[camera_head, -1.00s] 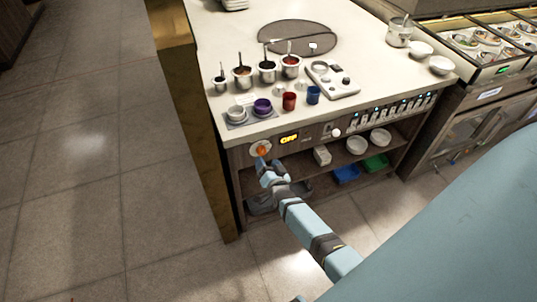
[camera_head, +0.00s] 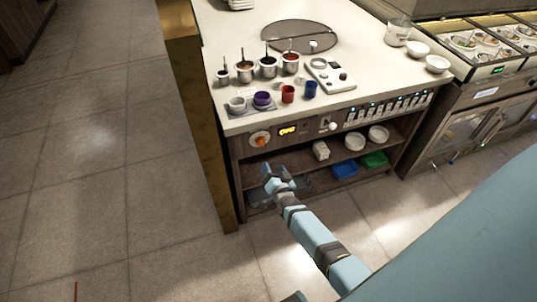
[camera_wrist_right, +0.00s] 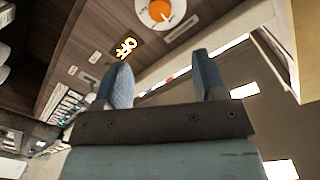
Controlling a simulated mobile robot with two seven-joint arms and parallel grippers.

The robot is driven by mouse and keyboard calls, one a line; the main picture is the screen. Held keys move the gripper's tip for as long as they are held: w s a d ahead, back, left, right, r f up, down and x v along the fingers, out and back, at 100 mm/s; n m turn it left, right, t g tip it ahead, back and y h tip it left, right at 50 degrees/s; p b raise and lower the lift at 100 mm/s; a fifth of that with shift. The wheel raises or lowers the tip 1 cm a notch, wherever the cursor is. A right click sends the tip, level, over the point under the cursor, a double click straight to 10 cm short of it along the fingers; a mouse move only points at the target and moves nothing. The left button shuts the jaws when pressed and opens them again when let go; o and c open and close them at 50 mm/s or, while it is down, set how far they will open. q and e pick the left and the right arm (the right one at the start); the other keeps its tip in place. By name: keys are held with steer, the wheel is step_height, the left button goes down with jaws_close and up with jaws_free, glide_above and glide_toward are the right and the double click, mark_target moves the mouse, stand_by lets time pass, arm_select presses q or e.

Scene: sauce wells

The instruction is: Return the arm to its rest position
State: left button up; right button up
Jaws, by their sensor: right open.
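My right gripper (camera_head: 268,172) is in front of the open shelf of the counter, below the orange knob (camera_head: 261,141), and apart from it. In the right wrist view the two fingers of the gripper (camera_wrist_right: 160,80) are spread with nothing between them. The knob also shows in the right wrist view (camera_wrist_right: 160,10), beyond the fingertips, on its round white plate. A lit display (camera_head: 287,131) is to the right of the knob. My left gripper does not show.
Blue (camera_head: 345,169) and green (camera_head: 374,160) trays sit on the shelf. The floor (camera_head: 90,170) at left is clear.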

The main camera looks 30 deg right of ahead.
steer(key=s+a+r+n+g+y+p, duration=0.3)
steer(key=s+a+r+n+p, duration=0.2)
steer(key=s+r, duration=0.4)
steer(key=s+a+r+n+g+y+p, duration=0.2)
steer(key=s+a+r+n+y+p, duration=0.2)
steer(key=s+a+r, duration=0.5)
steer(key=s+a+n+p, duration=0.1)
steer(key=s+n+p, duration=0.1)
steer(key=s, duration=0.6)
steer(key=shift+s+a+n+g, duration=0.15)
steer(key=shift+s+n+g, duration=0.25)
steer(key=shift+n, duration=0.3)
